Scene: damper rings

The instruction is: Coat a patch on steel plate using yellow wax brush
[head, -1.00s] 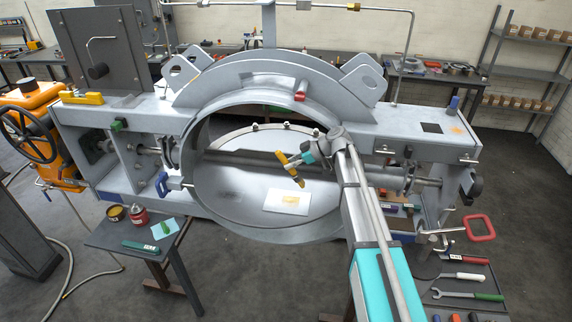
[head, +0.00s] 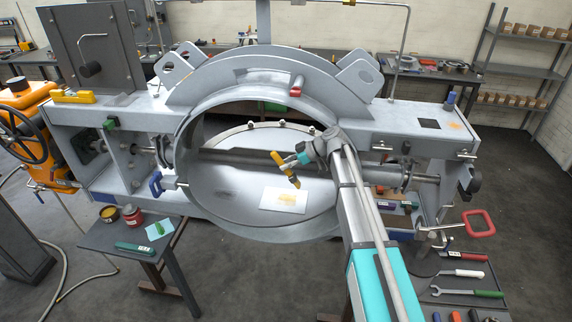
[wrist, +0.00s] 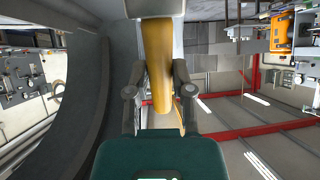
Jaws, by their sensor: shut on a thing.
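My gripper (head: 291,161) is inside the big ring opening and is shut on the yellow brush (head: 277,158). The brush's yellow parts show on both sides of the fingers in the head view, tilted. In the wrist view the yellow brush handle (wrist: 158,60) runs between the two dark fingers. The steel plate (head: 284,199) is a pale, light rectangle with a yellowish patch near its middle, lying at the lower part of the ring's inside. The brush is above the plate and looks apart from it. The brush's tip is not clear.
The grey ring rim (head: 182,150) surrounds my gripper closely; its curved wall (wrist: 80,90) shows at the left of the wrist view. A red-handled peg (head: 296,86) sticks out at the top. A side table (head: 110,236) holds tins and a green item.

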